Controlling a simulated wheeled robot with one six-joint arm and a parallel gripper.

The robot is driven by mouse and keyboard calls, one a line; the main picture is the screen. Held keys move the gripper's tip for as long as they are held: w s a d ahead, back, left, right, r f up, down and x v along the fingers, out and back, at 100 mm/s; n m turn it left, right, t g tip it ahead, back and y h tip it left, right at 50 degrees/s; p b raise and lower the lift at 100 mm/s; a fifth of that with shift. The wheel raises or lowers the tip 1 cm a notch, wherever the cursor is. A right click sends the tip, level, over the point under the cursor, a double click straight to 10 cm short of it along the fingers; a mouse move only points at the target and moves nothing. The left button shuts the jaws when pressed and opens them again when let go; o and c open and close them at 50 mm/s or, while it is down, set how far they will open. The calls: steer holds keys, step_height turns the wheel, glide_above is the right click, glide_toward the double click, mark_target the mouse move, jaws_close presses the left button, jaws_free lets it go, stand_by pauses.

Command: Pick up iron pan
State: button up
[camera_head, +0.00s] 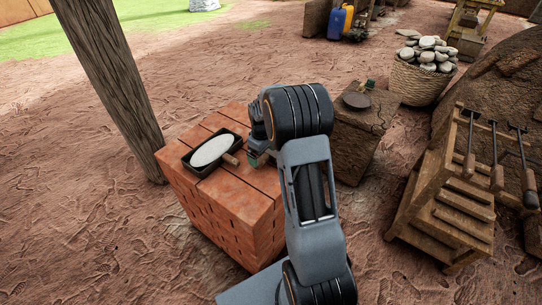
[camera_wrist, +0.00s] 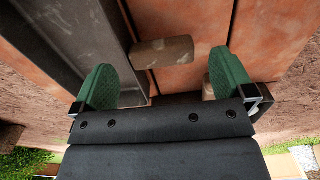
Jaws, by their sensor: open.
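The iron pan (camera_head: 192,168) looks like a dark rectangular pan with a pale oval surface inside. It lies on top of a stack of red bricks (camera_head: 240,205). A short wooden handle (camera_head: 231,159) sticks out at its right side. In the wrist view the grey metal pan (camera_wrist: 85,40) fills the upper left, and the wooden handle (camera_wrist: 163,52) shows between and beyond the green fingers. My gripper (camera_wrist: 162,72) is open and empty, above the bricks beside the handle. In the head view my gripper (camera_head: 258,152) is partly hidden by my wrist.
A wooden post (camera_head: 110,80) stands left of the bricks. A wooden block (camera_head: 360,130) with a dark round item stands behind at right. A basket of stones (camera_head: 422,75) and a wooden tool rack (camera_head: 450,200) are further right. Open dirt ground lies left and in front.

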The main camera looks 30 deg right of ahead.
mark_target(262, 159)
steer(key=shift+w+f+b, duration=0.15)
steer(key=shift+f+b, duration=0.25)
steer(key=shift+f, duration=2.25)
steer(key=c, duration=1)
